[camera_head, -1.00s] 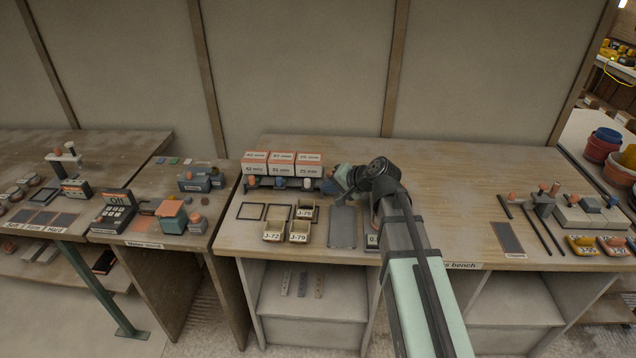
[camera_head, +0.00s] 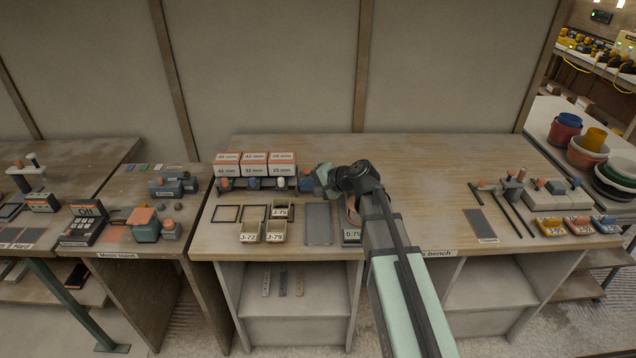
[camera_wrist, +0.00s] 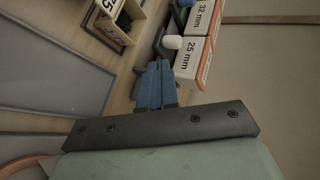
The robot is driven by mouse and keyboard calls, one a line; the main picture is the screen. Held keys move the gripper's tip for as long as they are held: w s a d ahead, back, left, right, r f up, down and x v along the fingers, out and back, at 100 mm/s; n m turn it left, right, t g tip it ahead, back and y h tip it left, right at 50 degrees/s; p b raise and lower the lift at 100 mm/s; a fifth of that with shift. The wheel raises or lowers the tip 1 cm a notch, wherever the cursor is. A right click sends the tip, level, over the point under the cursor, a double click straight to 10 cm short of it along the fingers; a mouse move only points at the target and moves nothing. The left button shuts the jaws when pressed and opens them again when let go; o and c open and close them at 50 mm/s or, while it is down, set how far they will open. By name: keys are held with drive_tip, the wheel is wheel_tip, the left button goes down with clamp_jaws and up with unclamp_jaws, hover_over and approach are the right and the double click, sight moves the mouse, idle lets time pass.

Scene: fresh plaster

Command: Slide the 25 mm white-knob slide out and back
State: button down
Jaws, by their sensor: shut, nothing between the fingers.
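The 25 mm slide is under the right-hand white box with an orange band (camera_head: 282,164), labelled 25 mm. Its white knob (camera_head: 280,183) sticks out at the front, and it shows large in the wrist view (camera_wrist: 172,43). My gripper (camera_head: 306,182) is just right of the knob. In the wrist view my blue fingers (camera_wrist: 160,64) are shut together and empty, with their tips close to the knob. I cannot tell whether they touch it. The slide's rail behind the knob is mostly hidden.
The 32 mm box (camera_head: 254,163) with a blue knob (camera_head: 252,184) adjoins on the left, then the 42 mm box (camera_head: 227,164) with an orange knob (camera_head: 224,185). Small bins (camera_head: 250,232) and a grey plate (camera_head: 319,223) lie in front. The bench centre right is clear.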

sight(284, 184)
drive_tip(key=w+a, duration=0.1)
drive_tip(key=w+a+f, duration=0.1)
drive_tip(key=a, duration=0.1)
drive_tip(key=shift+w+a, duration=0.6)
drive_tip(key=shift+a, duration=0.4)
drive_tip(key=shift+w+a, duration=0.3)
drive_tip(key=shift+w, duration=0.6)
